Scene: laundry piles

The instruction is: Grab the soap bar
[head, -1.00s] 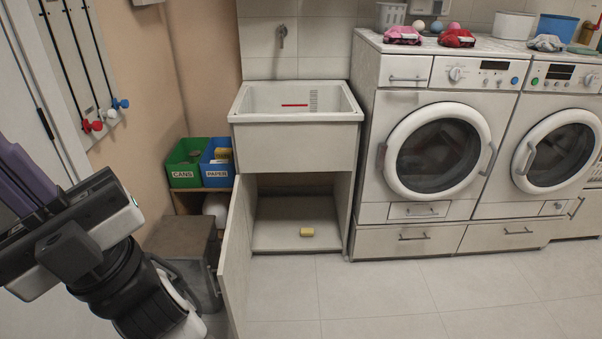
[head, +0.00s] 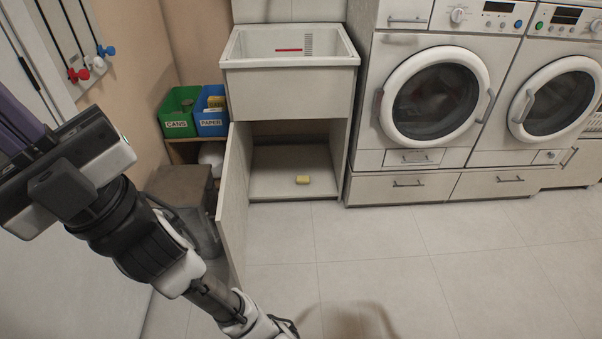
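The soap bar (head: 303,180) is a small yellow block. It lies on the floor panel of the open cabinet under the sink, near the front edge and right of the middle. My arm comes in from the left and runs down to the bottom edge of the head view. The fingers of my gripper do not show, so its hold cannot be seen. The visible end of my arm is in front of the cabinet, well apart from the soap.
The sink (head: 290,85) is above the cabinet. Its open door (head: 233,195) juts forward on the left, near my arm. A grey bin (head: 180,190) and green and blue boxes stand further left. Washing machines (head: 435,95) stand to the right. The tiled floor (head: 420,260) in front is clear.

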